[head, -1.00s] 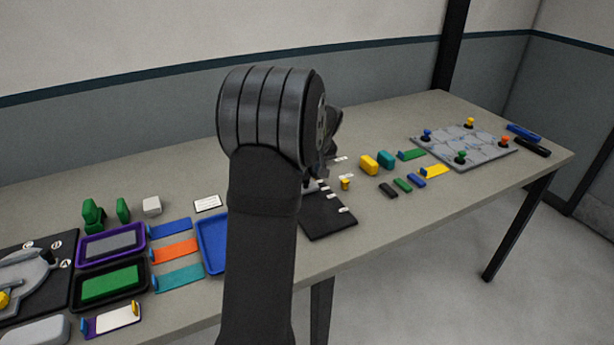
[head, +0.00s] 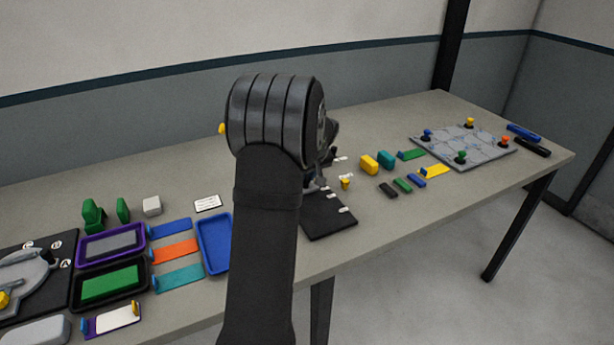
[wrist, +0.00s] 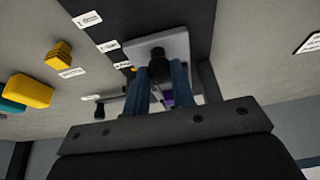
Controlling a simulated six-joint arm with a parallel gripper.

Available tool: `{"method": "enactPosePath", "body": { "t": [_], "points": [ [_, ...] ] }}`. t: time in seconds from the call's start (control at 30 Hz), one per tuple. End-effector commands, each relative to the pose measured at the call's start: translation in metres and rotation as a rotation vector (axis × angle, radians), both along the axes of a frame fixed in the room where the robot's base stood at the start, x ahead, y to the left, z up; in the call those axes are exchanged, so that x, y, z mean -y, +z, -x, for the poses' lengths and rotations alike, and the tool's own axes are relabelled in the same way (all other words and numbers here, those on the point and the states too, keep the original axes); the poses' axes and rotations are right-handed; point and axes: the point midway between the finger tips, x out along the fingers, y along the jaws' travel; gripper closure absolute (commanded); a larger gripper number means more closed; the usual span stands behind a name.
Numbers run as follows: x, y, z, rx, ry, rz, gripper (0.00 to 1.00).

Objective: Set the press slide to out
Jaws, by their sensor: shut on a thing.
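The press has a black base plate (head: 328,222) with white labels, partly hidden behind my arm in the head view. In the wrist view its dark strip (wrist: 100,18) runs to a pale grey block (wrist: 182,45) with a black knob (wrist: 159,68). My gripper (wrist: 160,82) has its blue fingers shut on the black knob, one on each side. The head view hides the fingers behind my arm. The slide's exact position against the labels cannot be read.
A small yellow piece (head: 345,183) stands beside the base plate. Yellow (head: 369,165) and teal (head: 386,160) blocks stand to its right. A blue tray (head: 213,262) is left of my arm.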

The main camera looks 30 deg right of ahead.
Motion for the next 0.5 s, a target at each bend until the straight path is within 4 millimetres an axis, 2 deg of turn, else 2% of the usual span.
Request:
{"method": "enactPosePath", "body": {
  "t": [0.13,0.27,0.5],
  "points": [
    [0.0,0.001,0.004,0.0,-0.001,0.001,1.0],
    [0.001,0.001,0.018,0.0,-0.003,-0.001,1.0],
    [0.0,0.001,0.066,-0.001,-0.005,-0.002,1.0]
  ]
}}
